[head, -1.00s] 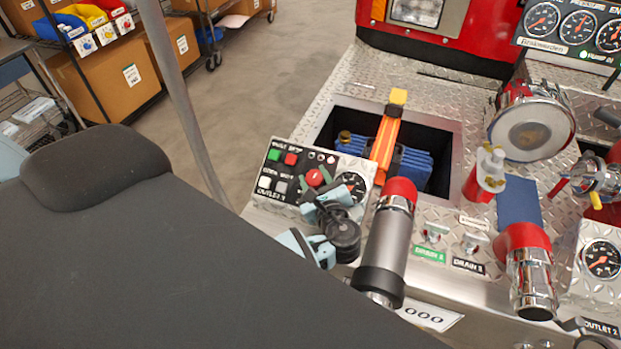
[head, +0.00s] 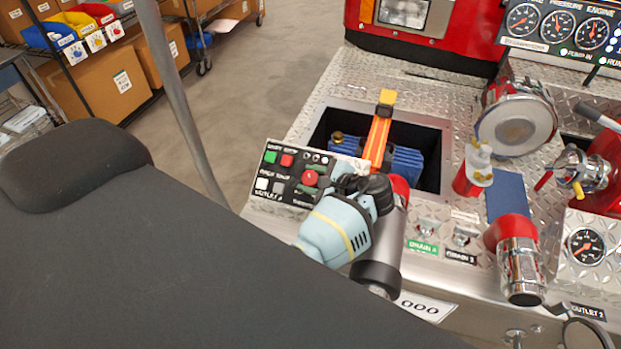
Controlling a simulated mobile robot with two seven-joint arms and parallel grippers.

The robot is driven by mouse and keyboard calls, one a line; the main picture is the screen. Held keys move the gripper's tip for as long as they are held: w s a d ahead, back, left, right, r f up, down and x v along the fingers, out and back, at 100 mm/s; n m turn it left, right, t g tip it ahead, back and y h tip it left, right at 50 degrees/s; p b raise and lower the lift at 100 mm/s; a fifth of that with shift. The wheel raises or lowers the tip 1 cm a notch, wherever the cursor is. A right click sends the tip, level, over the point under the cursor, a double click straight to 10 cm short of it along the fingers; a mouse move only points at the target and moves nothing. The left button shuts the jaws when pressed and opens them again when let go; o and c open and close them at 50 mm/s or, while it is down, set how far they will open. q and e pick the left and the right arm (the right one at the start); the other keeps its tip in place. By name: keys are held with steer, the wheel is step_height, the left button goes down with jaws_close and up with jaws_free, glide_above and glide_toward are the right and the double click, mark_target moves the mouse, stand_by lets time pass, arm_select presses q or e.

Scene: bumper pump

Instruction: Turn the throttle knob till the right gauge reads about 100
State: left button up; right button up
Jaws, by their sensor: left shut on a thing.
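The red throttle knob (head: 310,177) sits on the slanted black control panel (head: 271,172), left of the open hatch. My left gripper (head: 312,180) reaches over the panel from the lower right and is shut on the knob. Its fingertips are small and partly hidden by my wrist. The right gauge (head: 592,33) is the last of three dials on the gauge panel at the top right. Its needle shows, but the numbers are too small to read. My right gripper is not in view.
An open hatch (head: 444,165) with a blue unit (head: 407,165) and an orange strap (head: 380,135) lies behind the panel. A grey pipe (head: 385,262) is close beside my left wrist. Red-and-chrome fittings (head: 519,262) stand on the right.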

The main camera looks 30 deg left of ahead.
arm_select(q)
steer(key=shift+r, duration=0.1)
stand_by(0.4)
steer(key=o, duration=0.7)
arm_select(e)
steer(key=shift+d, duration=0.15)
